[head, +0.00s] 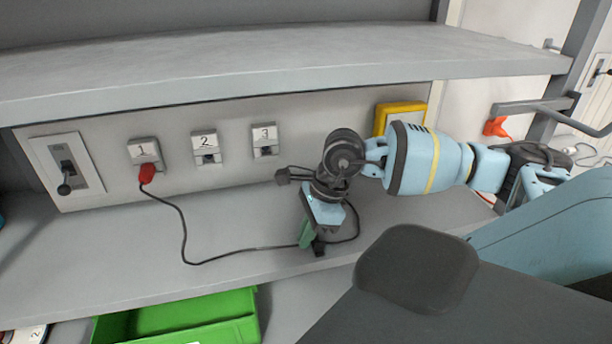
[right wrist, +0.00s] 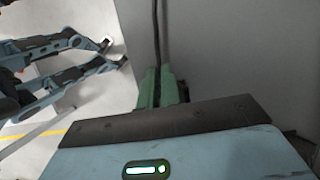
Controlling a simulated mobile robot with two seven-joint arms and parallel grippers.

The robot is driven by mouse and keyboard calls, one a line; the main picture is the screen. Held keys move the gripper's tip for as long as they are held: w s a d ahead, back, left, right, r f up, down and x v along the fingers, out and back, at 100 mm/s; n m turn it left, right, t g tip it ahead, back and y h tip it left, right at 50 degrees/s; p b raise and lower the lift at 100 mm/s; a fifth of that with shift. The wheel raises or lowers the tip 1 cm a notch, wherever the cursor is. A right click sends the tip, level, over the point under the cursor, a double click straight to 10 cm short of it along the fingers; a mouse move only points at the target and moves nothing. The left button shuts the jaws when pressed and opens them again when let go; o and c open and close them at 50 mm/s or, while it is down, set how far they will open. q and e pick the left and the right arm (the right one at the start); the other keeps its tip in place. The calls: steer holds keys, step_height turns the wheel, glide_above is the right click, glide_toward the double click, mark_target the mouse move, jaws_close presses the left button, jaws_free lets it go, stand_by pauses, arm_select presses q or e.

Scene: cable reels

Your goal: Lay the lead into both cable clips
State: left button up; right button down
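The dark lead (head: 183,235) runs from a red plug (head: 147,174) in socket 1 down onto the shelf, then right to my right gripper (head: 307,238). Its green fingers look closed together near the shelf's front edge. In the right wrist view the lead (right wrist: 157,35) runs straight into the closed fingertips (right wrist: 160,88). Beyond the gripper the lead curves up to the right behind the wrist. A small black piece (head: 319,249), perhaps a clip, sits right beside the fingertips. Another dark piece (head: 282,176) lies by the back panel; I cannot tell whether it is a clip or a plug. My left gripper is not clearly seen.
The back panel holds sockets numbered 1, 2 (head: 205,150) and 3 (head: 265,142), and a lever switch (head: 66,170). A yellow-framed box (head: 400,112) is at right. An upper shelf (head: 270,62) overhangs. A green bin (head: 180,318) is below the front edge.

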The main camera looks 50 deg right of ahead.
steer(key=c, duration=1.5)
jaws_free()
steer(key=shift+c, duration=0.2)
steer(key=o, duration=0.6)
arm_select(q)
steer(key=shift+w, duration=0.1)
arm_select(e)
steer(key=shift+r+p, duration=0.6)
steer(key=shift+r, duration=1.55)
arm_select(q)
steer(key=shift+t, duration=0.6)
steer(key=w+r, duration=0.1)
steer(key=r, duration=0.1)
steer(key=w+r, duration=0.2)
steer(key=shift+p, duration=0.4)
arm_select(e)
step_height(320, 180, up, 4)
steer(key=shift+f, duration=0.1)
arm_select(q)
steer(key=shift+f, duration=0.1)
